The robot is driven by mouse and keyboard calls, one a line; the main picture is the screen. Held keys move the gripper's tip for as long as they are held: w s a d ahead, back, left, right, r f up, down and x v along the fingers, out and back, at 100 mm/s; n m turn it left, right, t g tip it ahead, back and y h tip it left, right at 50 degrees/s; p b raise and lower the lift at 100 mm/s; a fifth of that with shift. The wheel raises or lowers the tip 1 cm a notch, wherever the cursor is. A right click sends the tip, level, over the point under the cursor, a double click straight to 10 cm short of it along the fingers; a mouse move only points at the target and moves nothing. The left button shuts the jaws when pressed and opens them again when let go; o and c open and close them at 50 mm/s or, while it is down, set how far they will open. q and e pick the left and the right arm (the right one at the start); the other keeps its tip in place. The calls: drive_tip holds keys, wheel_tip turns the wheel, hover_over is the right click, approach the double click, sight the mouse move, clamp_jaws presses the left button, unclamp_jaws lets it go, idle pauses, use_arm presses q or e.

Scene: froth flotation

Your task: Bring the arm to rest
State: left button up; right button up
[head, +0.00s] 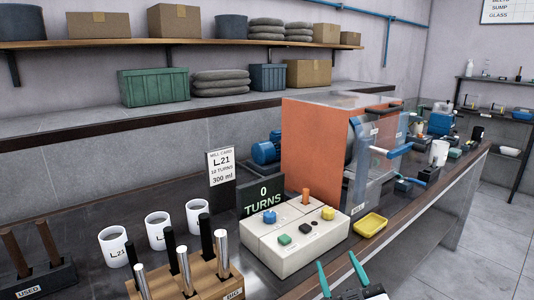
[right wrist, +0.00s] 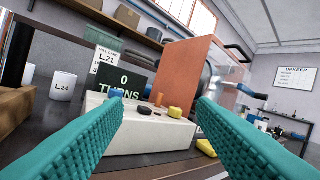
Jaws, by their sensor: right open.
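My right gripper (head: 340,272) shows at the bottom of the head view, near the front edge of the bench. Its two teal fingers are apart with nothing between them. In the right wrist view the open fingers (right wrist: 161,105) point toward the cream control box (right wrist: 135,132), which lies beyond the tips. The same box (head: 295,255) sits on the bench in the head view, with blue, green, black and yellow knobs and an orange one. My left gripper is in neither view.
An orange mill (head: 310,150) with a blue-handled front stands behind the box. A wooden rack (head: 205,285) with rods and white mugs (head: 158,230) stand left. A "0 TURNS" display (head: 262,197) stands behind the box.

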drive_tip(key=s+d+f+m+g+h, duration=0.2)
drive_tip(key=s+d+f+g, duration=0.15)
drive_tip(key=f, duration=0.45)
drive_tip(key=s+d+f+m+g+h, duration=0.1)
drive_tip(key=s+d+f+g, duration=0.3)
drive_tip(key=f, duration=0.5)
drive_tip(key=s+f+g, duration=0.5)
drive_tip(key=s, duration=0.4)
drive_tip(key=s+f+g, duration=0.4)
drive_tip(key=s+f, duration=0.1)
drive_tip(key=s, duration=0.4)
wheel_tip(320, 180, down, 23)
drive_tip(key=g+p, duration=0.2)
drive_tip(key=s+d+f+p, duration=0.2)
drive_tip(key=s+f, duration=1.2)
drive_tip(key=s, duration=0.3)
drive_tip(key=shift+d+f+g, duration=0.25)
drive_tip(key=shift+g, duration=0.1)
drive_tip(key=shift+s, duration=0.1)
